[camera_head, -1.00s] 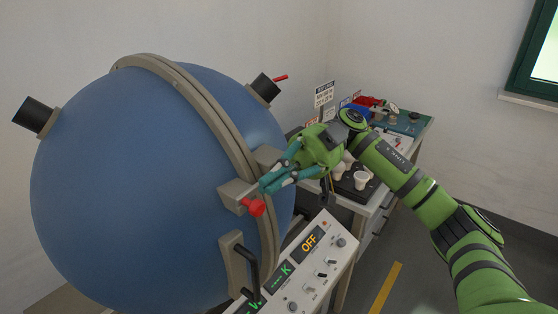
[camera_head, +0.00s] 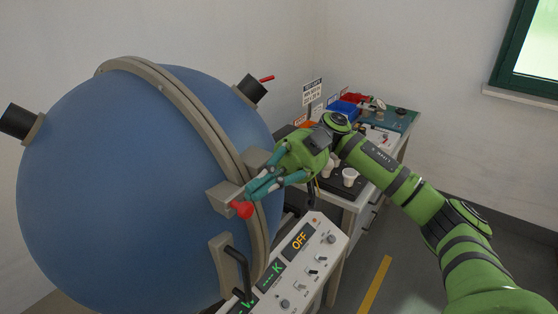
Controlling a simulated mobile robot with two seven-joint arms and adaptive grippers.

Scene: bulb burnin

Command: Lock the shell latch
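The blue sphere shell (camera_head: 120,190) fills the left of the head view, with a beige seam band (camera_head: 190,105) around it. The shell latch is a beige block (camera_head: 222,196) with a red knob (camera_head: 241,210) on the band's right side. My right gripper (camera_head: 252,190), green with teal fingers, reaches in from the right. Its fingertips are at the latch, just above and right of the red knob; I cannot tell whether they touch it. The fingers look close together, but their gap is unclear. My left gripper is not in view.
A control panel (camera_head: 302,265) reading OFF stands below the latch, beside a black shell handle (camera_head: 238,268). A bench with white cups (camera_head: 349,177), a blue bin (camera_head: 344,109) and a green mat (camera_head: 398,119) stands behind my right arm. Floor at the lower right is clear.

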